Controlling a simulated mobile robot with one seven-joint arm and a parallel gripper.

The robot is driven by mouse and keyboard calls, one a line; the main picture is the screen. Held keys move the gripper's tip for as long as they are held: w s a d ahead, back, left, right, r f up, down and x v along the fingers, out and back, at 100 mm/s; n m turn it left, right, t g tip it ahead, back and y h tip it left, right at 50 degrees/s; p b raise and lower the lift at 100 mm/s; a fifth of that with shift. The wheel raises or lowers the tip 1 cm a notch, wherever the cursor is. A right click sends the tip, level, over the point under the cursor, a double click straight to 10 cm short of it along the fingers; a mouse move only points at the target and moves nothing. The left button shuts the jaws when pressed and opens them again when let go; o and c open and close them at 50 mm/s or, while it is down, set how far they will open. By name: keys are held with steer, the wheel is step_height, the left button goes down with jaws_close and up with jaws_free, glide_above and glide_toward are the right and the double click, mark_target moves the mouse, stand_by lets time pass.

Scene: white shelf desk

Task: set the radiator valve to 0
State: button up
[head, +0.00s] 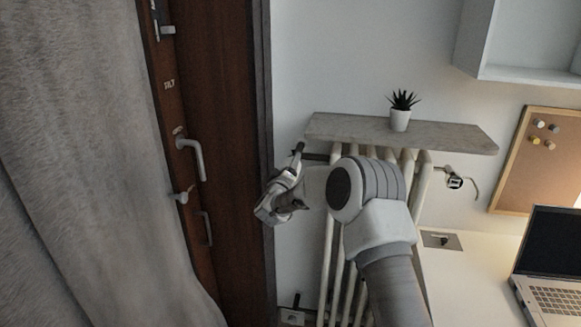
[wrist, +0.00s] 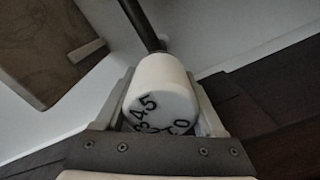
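The radiator valve is a white rounded knob (wrist: 160,85) with black numerals on its end face. In the wrist view, a 5 and a 4 show at the left of the face and a 0 at the lower right. The lower numerals are partly hidden by my gripper body. My gripper (wrist: 164,104) has one finger on each side of the knob, both appearing to press against it. In the head view my gripper (head: 272,200) is at the left side of the radiator, and it and the wrist hide the knob.
The radiator (head: 328,260) stands under a shelf (head: 350,130) bearing a small potted plant (head: 400,115). A dark wooden door (head: 225,110) and grey curtain (head: 85,150) are close on the left. A white desk (head: 460,290) with a laptop (head: 548,265) is on the right.

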steer(key=c, duration=0.5)
